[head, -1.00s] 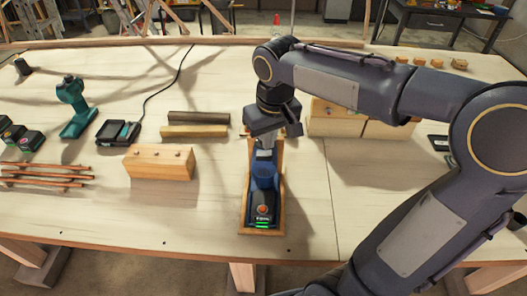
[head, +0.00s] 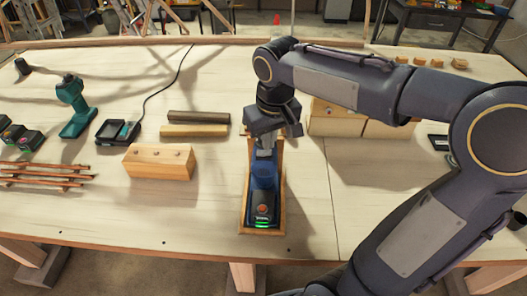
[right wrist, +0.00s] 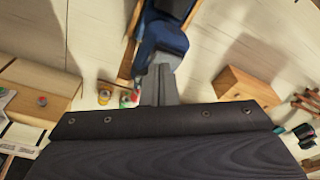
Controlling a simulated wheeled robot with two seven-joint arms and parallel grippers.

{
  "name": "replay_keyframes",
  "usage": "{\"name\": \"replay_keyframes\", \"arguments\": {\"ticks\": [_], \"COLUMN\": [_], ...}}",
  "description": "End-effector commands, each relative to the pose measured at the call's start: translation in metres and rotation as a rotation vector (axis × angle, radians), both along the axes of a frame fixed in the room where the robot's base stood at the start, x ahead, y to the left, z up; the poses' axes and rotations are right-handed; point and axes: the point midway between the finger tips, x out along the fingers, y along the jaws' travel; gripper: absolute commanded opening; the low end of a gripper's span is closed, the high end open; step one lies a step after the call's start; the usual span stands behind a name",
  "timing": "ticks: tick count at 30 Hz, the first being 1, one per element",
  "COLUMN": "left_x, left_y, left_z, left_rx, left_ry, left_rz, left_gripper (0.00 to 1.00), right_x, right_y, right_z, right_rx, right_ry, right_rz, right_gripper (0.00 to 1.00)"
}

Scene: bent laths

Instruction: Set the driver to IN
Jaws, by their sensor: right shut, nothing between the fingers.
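The blue driver (head: 263,185) lies in a wooden cradle (head: 246,222) near the front middle of the bench. Its near end carries an orange button and a lit green strip. My right gripper (head: 266,148) is shut and empty at the driver's far end, pointing down. In the right wrist view the shut fingers (right wrist: 158,88) are close against the blue driver body (right wrist: 160,38); whether they touch it I cannot tell. The IN marking and the direction switch are not readable. My left gripper is not in view.
A wooden block (head: 158,162) stands left of the cradle, with two bars (head: 196,124) behind it. A charger (head: 118,131), a teal driver (head: 76,106) and several laths (head: 45,176) lie further left. Wooden boxes (head: 335,120) stand right of my gripper.

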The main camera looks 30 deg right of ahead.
Motion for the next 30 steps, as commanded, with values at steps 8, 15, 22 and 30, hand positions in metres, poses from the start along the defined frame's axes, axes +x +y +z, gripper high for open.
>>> {"name": "replay_keyframes", "arguments": {"ticks": [8, 15, 22, 30], "left_x": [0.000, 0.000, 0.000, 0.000], "left_y": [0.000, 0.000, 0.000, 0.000], "left_z": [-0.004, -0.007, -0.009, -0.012], "left_rx": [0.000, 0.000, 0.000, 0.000], "left_ry": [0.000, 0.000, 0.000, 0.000], "left_rz": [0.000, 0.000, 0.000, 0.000], "left_gripper": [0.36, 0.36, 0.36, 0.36], "right_x": [0.000, 0.000, 0.000, 0.000], "right_y": [0.000, 0.000, 0.000, 0.000], "right_z": [-0.005, -0.009, -0.012, -0.016], "right_rx": [0.000, 0.000, 0.000, 0.000], "right_ry": [0.001, 0.001, 0.001, 0.000], "right_rz": [0.000, 0.000, 0.000, 0.000], "right_gripper": [0.00, 0.00, 0.00, 0.00]}}
